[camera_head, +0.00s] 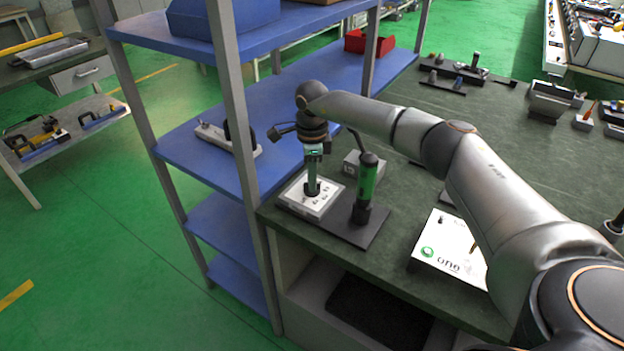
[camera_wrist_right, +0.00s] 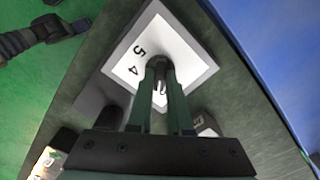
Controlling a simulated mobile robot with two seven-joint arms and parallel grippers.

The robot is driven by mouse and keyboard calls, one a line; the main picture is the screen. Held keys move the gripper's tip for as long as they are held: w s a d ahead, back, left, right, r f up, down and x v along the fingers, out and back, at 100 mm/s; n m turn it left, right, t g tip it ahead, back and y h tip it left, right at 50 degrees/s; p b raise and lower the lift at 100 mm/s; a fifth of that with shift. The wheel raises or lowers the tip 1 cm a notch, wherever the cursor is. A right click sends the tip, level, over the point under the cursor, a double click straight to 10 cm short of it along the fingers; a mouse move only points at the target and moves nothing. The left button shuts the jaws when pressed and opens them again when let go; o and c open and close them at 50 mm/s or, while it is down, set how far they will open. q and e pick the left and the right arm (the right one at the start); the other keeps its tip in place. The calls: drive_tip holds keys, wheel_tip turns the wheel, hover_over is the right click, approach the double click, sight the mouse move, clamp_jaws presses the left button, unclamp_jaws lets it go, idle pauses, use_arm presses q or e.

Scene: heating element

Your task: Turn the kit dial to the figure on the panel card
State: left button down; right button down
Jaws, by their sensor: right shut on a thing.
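The kit is a white box (camera_head: 301,205) with a dial on its top face, on a dark base plate at the bench's near left corner. My right gripper (camera_head: 312,181) points straight down and is shut on the dial's dark knob. In the right wrist view, the two fingers (camera_wrist_right: 160,68) flank the knob (camera_wrist_right: 159,92) over the white face (camera_wrist_right: 181,45). The figures 5 and 4 show left of the fingers; other marks and the pointer are hidden or too small to read. I cannot make out a figure on any panel card. My left gripper is out of view.
A green cylinder (camera_head: 367,178) on a black foot stands right of the dial box. A small grey box (camera_head: 351,164) sits behind. A white panel (camera_head: 437,256) with a green logo lies near the front edge. Blue shelving (camera_head: 285,90) with grey posts stands close on the left.

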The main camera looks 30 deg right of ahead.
drive_tip(key=shift+n, duration=0.6)
drive_tip(key=shift+r, duration=0.1)
drive_tip(key=c, duration=0.8)
unclamp_jaws()
drive_tip(key=shift+c, duration=0.2)
wheel_tip(320, 180, up, 12)
drive_tip(key=shift+r+b, duration=0.2)
drive_tip(key=shift+b, duration=0.2)
